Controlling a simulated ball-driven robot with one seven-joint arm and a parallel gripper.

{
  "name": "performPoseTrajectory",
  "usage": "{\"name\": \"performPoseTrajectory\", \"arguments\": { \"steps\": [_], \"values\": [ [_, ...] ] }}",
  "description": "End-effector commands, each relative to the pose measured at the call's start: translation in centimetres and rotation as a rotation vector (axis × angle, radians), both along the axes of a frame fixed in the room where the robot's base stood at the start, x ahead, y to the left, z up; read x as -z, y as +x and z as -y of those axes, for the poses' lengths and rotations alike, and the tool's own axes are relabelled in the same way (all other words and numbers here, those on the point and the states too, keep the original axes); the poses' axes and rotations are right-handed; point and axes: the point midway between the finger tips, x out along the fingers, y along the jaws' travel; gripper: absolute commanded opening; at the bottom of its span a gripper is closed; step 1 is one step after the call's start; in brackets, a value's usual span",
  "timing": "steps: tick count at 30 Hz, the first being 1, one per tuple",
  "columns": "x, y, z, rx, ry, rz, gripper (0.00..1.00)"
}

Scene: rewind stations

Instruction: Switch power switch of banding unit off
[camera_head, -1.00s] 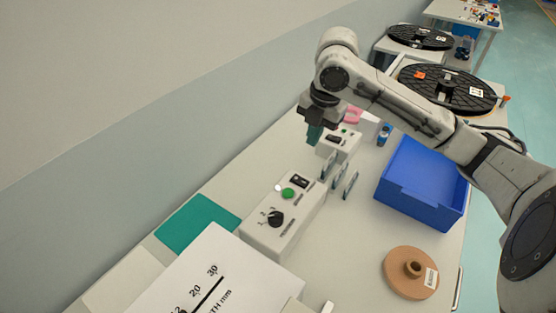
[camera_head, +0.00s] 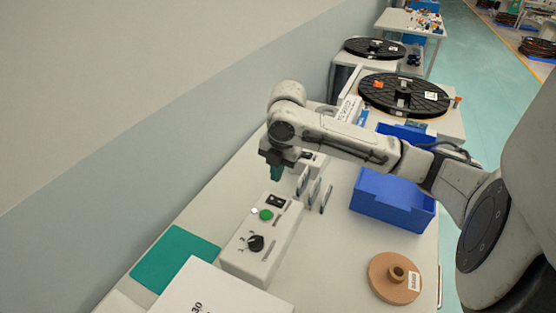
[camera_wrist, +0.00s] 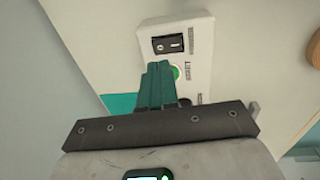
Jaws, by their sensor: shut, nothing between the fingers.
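The banding unit (camera_head: 248,262) is a light grey control box on the table, with a black knob (camera_head: 256,243), a green button (camera_head: 266,215) and a black power switch (camera_head: 275,201) at its far end. In the wrist view the power switch (camera_wrist: 168,43) is a black rocker with white marks, just beyond the green button (camera_wrist: 175,72). My gripper (camera_head: 277,173) is shut and empty, with teal fingers pointing down past the far end of the box. In the wrist view the fingers (camera_wrist: 158,68) overlap the box and partly cover the green button.
Upright plates (camera_head: 314,189) stand right of the box, close to my gripper. A blue bin (camera_head: 393,208) and a brown spool (camera_head: 381,281) are further right. A teal mat (camera_head: 176,257) lies left of the box. The wall runs along the left side.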

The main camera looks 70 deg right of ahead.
Motion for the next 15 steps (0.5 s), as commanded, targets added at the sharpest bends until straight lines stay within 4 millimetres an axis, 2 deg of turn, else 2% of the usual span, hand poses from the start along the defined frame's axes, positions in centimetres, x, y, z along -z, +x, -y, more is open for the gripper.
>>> {"name": "performPoseTrajectory", "arguments": {
  "steps": [3,9,15],
  "values": [
    [2.3,0.2,0.0,0.001,0.002,-0.003,0.00],
    [5.4,0.6,0.0,-0.001,0.001,-0.001,0.00],
    [7.1,0.8,0.0,-0.001,-0.001,-0.001,0.00]
  ]
}}
